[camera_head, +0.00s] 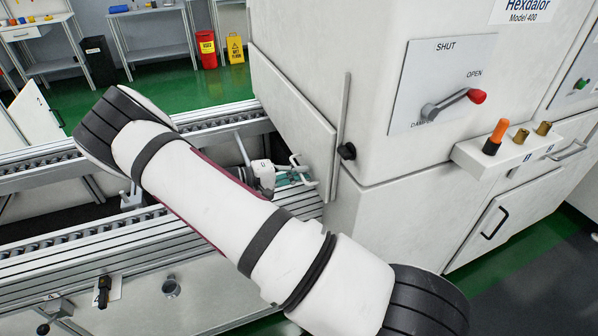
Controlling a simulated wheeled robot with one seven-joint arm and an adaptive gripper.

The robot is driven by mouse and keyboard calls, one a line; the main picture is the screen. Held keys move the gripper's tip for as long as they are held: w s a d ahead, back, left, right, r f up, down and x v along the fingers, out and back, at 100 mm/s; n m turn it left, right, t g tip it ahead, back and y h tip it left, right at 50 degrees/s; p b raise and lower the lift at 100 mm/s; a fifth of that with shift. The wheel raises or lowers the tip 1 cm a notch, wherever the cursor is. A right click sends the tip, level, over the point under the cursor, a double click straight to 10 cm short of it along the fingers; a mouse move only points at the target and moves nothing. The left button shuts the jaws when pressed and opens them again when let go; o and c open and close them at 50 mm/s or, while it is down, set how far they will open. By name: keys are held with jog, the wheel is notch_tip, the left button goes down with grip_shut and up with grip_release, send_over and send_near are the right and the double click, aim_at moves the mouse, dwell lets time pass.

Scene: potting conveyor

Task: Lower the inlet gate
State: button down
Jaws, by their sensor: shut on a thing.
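The inlet gate looks to be the flat pale panel (290,125) on the left side of the white machine, above the conveyor. My gripper (294,174) is at the panel's lower end, low over the conveyor. It is shut on what looks like the gate's pale handle (308,170). My white arm hides part of the gripper's wrist and the conveyor behind it, so the exact grip is hard to see.
The conveyor (60,245) runs from the left to the machine. The machine front has a red-knobbed damper lever (448,105) and a small shelf (510,150) with an orange-handled item and brass pieces. A yellow floor sign (235,49) and red bin (206,49) stand behind.

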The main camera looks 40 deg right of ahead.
jog(key=c, duration=1.7)
grip_release()
notch_tip(320, 180, down, 2)
jog(key=shift+s, duration=0.1)
jog(key=shift+r, duration=0.1)
